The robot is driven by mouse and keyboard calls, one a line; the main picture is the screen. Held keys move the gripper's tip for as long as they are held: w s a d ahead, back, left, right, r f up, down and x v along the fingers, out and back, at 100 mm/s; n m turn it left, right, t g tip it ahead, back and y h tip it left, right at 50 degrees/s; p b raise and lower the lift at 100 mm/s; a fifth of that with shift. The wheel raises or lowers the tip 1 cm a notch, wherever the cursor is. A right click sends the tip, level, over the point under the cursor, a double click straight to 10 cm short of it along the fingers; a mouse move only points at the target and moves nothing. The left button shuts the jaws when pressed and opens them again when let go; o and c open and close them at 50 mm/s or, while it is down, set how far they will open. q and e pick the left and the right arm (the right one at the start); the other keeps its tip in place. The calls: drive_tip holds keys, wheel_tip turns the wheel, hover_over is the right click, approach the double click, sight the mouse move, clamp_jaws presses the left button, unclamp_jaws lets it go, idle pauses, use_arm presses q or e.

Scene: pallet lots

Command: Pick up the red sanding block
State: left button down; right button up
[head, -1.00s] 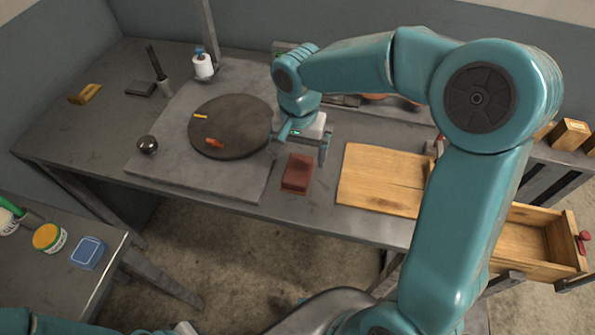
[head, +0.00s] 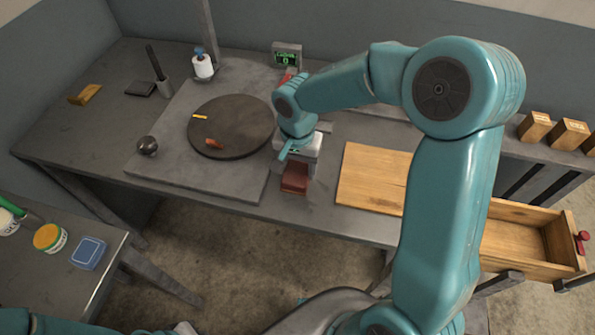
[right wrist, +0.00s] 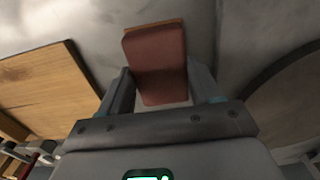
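The red sanding block (head: 294,178) lies on the grey workbench near its front edge, between the turntable and a wooden board. In the right wrist view the block (right wrist: 155,62) is between the two fingers, with its far end reaching past the tips. My right gripper (head: 298,164) is low over the block's back part and hides some of it. In the right wrist view the gripper (right wrist: 162,75) is open, with narrow gaps beside the block; contact is not clear. Only a pale piece of my left gripper (head: 185,328) shows at the bottom edge; its fingers cannot be made out.
A dark turntable (head: 231,127) with small pieces on it is left of the block. A wooden board (head: 372,179) lies to the right. An open drawer (head: 520,242) sticks out at the far right. A side table (head: 60,275) at lower left bears tubs and a blue box.

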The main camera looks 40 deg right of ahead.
sight(297, 169)
wheel_tip(297, 169, up, 20)
drive_tip(key=p, duration=0.1)
idle(0.5)
